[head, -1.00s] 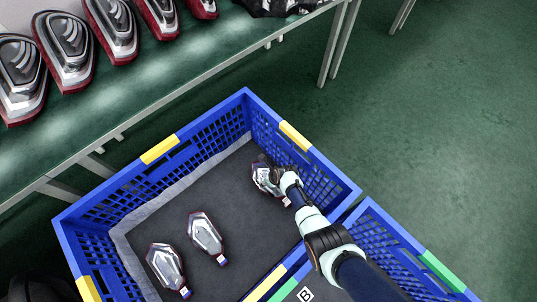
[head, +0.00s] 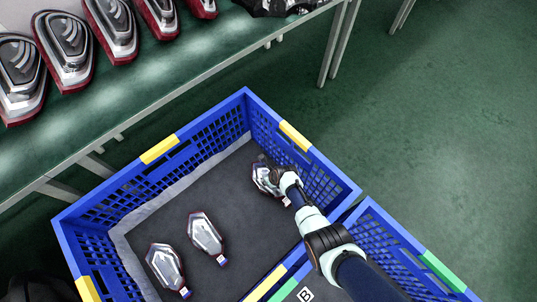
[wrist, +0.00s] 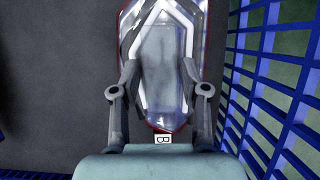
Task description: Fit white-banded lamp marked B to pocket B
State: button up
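The lamp with the B tag (wrist: 160,40) lies in the far right corner of the blue crate in the head view. It has a clear lens with a white band inside and a red rim. Its B tag (wrist: 162,139) shows at its narrow end in the wrist view. My gripper (wrist: 160,68) is over this lamp, its two fingers apart, one at each side of the grey middle panel. I cannot tell whether the fingers press on it. In the head view my gripper (head: 272,172) partly hides the lamp. Pocket B itself is not clearly visible.
Two more lamps (head: 205,234) (head: 166,267) lie in the same blue crate (head: 100,203). A second blue crate (head: 395,232) with a B label (head: 305,295) adjoins at lower right. The crate's lattice wall (wrist: 270,85) is close to my right finger. Several lamps stand on the bench (head: 165,75).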

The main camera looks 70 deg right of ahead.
grip_shut()
notch_tip(320, 180, up, 21)
jog(key=p, duration=1.4)
jog(key=shift+f, duration=0.2)
